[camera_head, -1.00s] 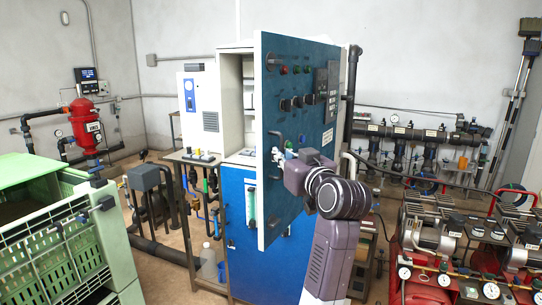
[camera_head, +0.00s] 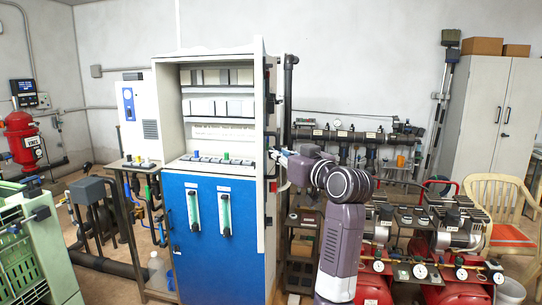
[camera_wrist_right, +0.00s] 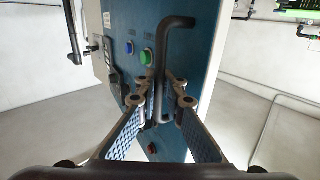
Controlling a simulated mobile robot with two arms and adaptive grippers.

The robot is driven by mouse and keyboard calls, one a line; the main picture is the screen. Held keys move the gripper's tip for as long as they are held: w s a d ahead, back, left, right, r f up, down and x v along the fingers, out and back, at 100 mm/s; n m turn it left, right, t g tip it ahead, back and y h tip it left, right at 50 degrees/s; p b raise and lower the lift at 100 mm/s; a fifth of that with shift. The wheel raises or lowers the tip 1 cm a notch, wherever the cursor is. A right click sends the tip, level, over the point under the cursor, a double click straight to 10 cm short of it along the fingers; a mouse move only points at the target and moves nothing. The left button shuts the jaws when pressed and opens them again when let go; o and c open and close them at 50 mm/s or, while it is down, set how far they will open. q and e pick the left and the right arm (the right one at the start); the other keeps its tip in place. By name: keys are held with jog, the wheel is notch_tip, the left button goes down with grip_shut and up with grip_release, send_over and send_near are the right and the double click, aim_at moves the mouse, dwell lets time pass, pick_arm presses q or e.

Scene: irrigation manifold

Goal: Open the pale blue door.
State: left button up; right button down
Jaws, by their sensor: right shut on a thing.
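The door (camera_head: 260,110) of the tall cabinet (camera_head: 168,95) stands swung open and shows nearly edge-on in the head view, with the shelves behind it exposed. Its outer face is a mid blue panel (camera_wrist_right: 207,50) in the right wrist view, with a green and a blue button. A dark bent bar handle (camera_wrist_right: 175,24) sticks out from that face. My right gripper (camera_wrist_right: 161,102) is shut on the handle, with one finger on each side of it. In the head view the gripper (camera_head: 281,160) is at the door's right side, partly hidden. My left gripper is not in view.
A blue lower cabinet front (camera_head: 225,262) with two flow tubes stands below the shelves. Red compressors (camera_head: 455,285) stand to the right of my arm. A green crate (camera_head: 35,250) is at the left. A wooden chair (camera_head: 500,205) stands at the far right.

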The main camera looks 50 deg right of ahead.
jog(key=shift+w+a+f, duration=0.1)
jog(key=shift+w+f, duration=0.05)
jog(key=shift+f, duration=0.15)
jog(key=c, duration=2.4)
grip_release()
jog(key=shift+o, duration=0.3)
jog(key=shift+s+r, duration=0.25)
jog(key=v, duration=1.2)
jog(key=shift+a, duration=0.1)
